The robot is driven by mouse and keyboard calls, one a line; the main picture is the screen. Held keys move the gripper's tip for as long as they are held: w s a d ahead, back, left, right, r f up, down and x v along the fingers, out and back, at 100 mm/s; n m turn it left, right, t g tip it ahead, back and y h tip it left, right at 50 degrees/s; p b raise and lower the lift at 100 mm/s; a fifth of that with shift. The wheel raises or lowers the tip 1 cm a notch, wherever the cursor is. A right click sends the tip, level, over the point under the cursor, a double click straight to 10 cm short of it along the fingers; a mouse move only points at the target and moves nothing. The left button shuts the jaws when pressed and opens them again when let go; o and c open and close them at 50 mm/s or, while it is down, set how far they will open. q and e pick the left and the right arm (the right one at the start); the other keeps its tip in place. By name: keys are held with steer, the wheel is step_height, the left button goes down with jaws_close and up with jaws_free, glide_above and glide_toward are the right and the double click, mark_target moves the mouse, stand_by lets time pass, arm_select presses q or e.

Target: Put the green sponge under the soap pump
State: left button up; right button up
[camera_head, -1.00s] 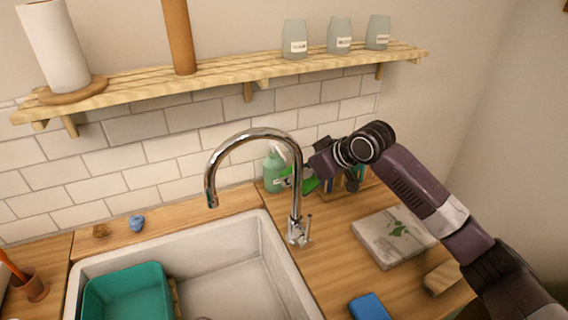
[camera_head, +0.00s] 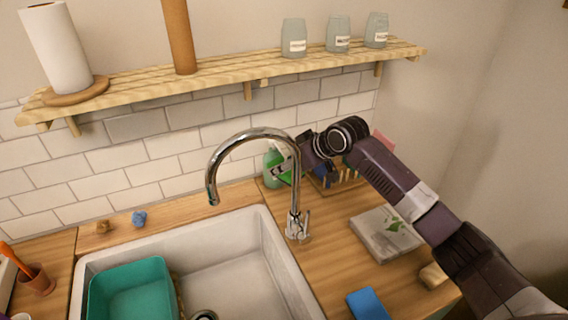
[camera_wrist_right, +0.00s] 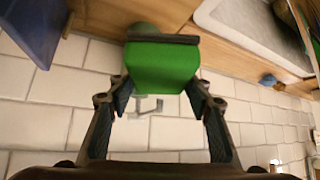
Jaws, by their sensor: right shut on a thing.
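The soap pump (camera_head: 273,166) is a green bottle on the counter at the wall, behind the faucet and partly hidden by it. My right gripper (camera_head: 294,170) is shut on the green sponge (camera_head: 286,177), right beside the bottle in the head view. Whether the sponge touches the bottle or the counter I cannot tell. My left gripper is out of view.
The faucet (camera_head: 294,190) stands close in front, beside the white sink (camera_head: 240,255) with a teal tub (camera_head: 130,290). A dish rack (camera_head: 340,183) is right of the gripper.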

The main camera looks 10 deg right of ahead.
steer(key=shift+f, duration=0.45)
steer(key=o, duration=0.7)
steer(key=shift+o, duration=0.2)
steer(key=shift+r, duration=0.1)
steer(key=shift+r, duration=0.35)
steer(key=b+v, duration=0.1)
steer(key=v, duration=0.6)
steer(key=shift+s+d+r+b, duration=0.1)
steer(key=shift+r+b, duration=0.3)
